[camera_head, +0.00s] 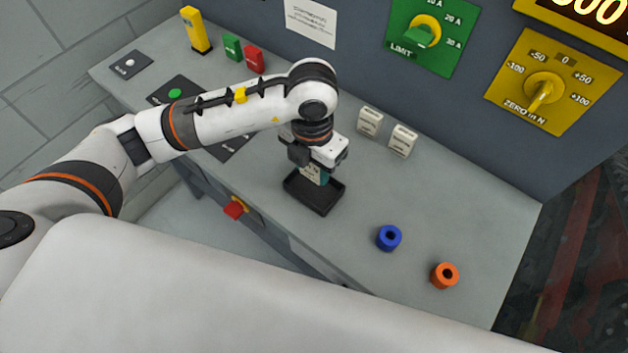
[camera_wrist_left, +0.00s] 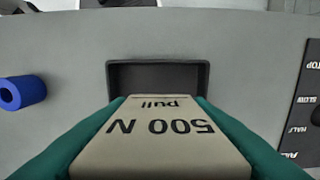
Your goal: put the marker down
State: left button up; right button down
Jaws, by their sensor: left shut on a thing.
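My left gripper (camera_head: 314,172) has teal fingers and is shut on a beige block marker. In the left wrist view the marker (camera_wrist_left: 160,145) reads "500 N pull" and sits between the fingers (camera_wrist_left: 160,125). A small black open tray (camera_head: 322,203) lies on the grey bench directly below the gripper. The tray also shows just beyond the marker in the left wrist view (camera_wrist_left: 113,78). The near part of the tray is hidden by the marker there, and I cannot tell whether the marker touches the tray. My right gripper is in neither view.
Two pale markers (camera_head: 370,121) stand on the bench near the back panel. A blue ring (camera_head: 380,240) and an orange ring (camera_head: 436,278) lie to the right. A dark selector plate (camera_wrist_left: 307,100) lies beside the tray. The bench (camera_head: 440,210) is clear between the pale markers and rings.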

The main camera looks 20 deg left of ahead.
aim_at(313, 190)
pick_arm(q)
jog(key=shift+f, duration=0.8)
jog(key=shift+s+d+f, duration=0.1)
jog(key=shift+s+f, duration=0.05)
jog(key=shift+f, duration=0.2)
notch_tip(313, 190, down, 3)
jog(key=shift+p, duration=0.35)
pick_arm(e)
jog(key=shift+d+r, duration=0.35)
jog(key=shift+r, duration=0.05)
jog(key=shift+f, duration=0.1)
pick_arm(q)
jog(key=shift+f, duration=0.25)
jog(key=o, duration=1)
jog(key=shift+r, duration=0.1)
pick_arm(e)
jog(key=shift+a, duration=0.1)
